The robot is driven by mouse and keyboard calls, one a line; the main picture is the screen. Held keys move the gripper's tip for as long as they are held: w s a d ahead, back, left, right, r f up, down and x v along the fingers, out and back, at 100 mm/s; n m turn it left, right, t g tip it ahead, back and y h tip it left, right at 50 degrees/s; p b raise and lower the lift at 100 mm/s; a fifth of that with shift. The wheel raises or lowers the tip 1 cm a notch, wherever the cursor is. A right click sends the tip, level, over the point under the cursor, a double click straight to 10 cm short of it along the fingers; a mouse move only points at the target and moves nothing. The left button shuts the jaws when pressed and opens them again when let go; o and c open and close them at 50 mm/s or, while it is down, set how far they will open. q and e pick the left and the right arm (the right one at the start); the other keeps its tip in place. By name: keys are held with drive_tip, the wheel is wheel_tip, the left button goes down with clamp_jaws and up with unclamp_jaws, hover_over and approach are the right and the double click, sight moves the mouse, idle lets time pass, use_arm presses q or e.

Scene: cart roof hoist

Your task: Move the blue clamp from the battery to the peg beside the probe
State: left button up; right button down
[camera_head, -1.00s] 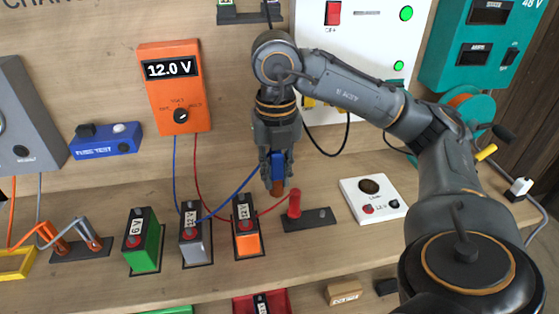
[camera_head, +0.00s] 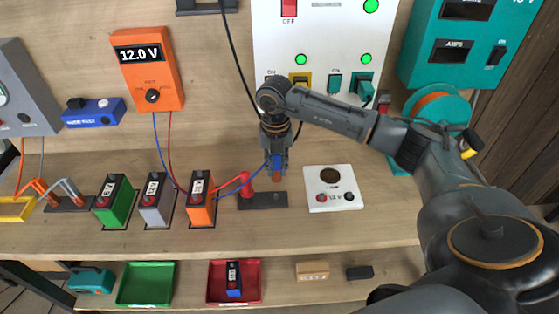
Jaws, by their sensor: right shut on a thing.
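My right gripper (camera_head: 275,168) points down and is shut on the blue clamp (camera_head: 277,160), whose copper-coloured tip (camera_head: 276,177) hangs downward. The clamp is in front of the right end of the black peg base (camera_head: 262,200); the peg there is hidden, and I cannot tell whether the tip touches it. The red probe (camera_head: 246,184) stands on the base's left part. A blue wire runs from the clamp towards the orange meter (camera_head: 148,72), which reads 12.0 V. The orange battery (camera_head: 201,200) stands left of the base, apart from the clamp. My left gripper is out of view.
A grey battery (camera_head: 155,200) and a green battery (camera_head: 116,202) stand further left. A white tester box (camera_head: 332,188) sits close on the right of the base. The white panel (camera_head: 325,40) is behind my arm.

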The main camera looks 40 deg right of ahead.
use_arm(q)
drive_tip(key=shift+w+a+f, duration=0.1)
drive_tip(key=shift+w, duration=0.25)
use_arm(e)
drive_tip(key=shift+w+a, duration=0.15)
drive_tip(key=shift+a, duration=0.05)
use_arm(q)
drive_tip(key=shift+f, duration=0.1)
use_arm(e)
drive_tip(key=shift+d+f+b, duration=0.1)
drive_tip(key=shift+f+b, duration=0.9)
drive_tip(key=shift+f, duration=0.15)
wheel_tip(320, 180, down, 2)
drive_tip(key=shift+f+b, duration=0.25)
drive_tip(key=shift+b, duration=0.65)
drive_tip(key=shift+f+b, duration=0.35)
drive_tip(key=shift+f, duration=0.1)
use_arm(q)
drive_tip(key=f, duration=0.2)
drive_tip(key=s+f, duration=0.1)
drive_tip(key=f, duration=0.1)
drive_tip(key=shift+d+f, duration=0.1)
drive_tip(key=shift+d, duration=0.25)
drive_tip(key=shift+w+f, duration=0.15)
